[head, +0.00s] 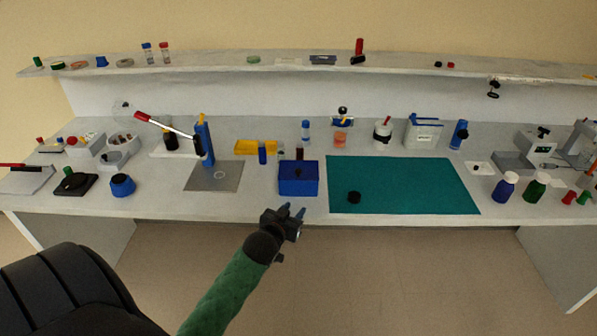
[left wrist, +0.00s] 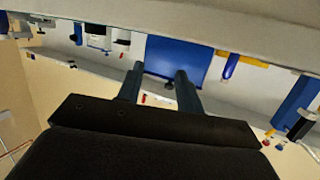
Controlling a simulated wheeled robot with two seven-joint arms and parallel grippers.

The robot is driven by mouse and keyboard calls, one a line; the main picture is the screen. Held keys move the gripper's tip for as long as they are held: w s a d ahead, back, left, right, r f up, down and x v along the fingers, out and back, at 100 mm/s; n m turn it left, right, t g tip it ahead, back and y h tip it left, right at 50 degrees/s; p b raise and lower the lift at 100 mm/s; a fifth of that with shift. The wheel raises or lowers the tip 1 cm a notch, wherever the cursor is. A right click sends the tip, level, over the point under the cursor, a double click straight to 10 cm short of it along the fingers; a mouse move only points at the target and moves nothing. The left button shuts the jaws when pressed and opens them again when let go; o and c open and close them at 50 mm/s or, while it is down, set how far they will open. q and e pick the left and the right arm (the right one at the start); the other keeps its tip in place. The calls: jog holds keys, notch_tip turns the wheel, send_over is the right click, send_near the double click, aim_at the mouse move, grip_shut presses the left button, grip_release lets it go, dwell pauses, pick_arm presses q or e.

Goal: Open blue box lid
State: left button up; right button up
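The blue box (head: 298,179) sits on the bench near its front edge, left of the green mat. Its lid looks shut from above. My left gripper (head: 292,210) is in front of the bench edge, just below the box in the picture. Its two fingers are apart with nothing between them, and they appear short of the box. My right gripper is in neither view.
A yellow tray (head: 256,147) and a small blue bottle (head: 262,154) are behind-left.

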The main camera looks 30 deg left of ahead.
aim_at(297, 172)
pick_arm(q)
jog(key=w+a+r+t, duration=0.2)
jog(key=a+r, duration=0.1)
jog(key=w+a+r, duration=0.1)
jog(key=r, duration=0.1)
jog(key=shift+w+a+r+t, duration=0.1)
jog(key=shift+w+a+t, duration=0.05)
jog(key=shift+w+t, duration=0.25)
jog(key=w, duration=0.2)
jog(key=w+p, duration=0.1)
jog(key=w, duration=0.1)
jog(key=w+a+p, duration=0.1)
jog(key=w, duration=0.1)
jog(key=shift+w+r, duration=0.15)
jog(key=shift+w, duration=0.2)
jog(key=shift+w+a+p, duration=0.1)
jog(key=shift+w+p, duration=0.25)
jog(key=shift+w, duration=0.15)
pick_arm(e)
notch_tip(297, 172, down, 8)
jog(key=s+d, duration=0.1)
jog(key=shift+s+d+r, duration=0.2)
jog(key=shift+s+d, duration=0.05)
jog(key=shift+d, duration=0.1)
pick_arm(q)
grip_shut()
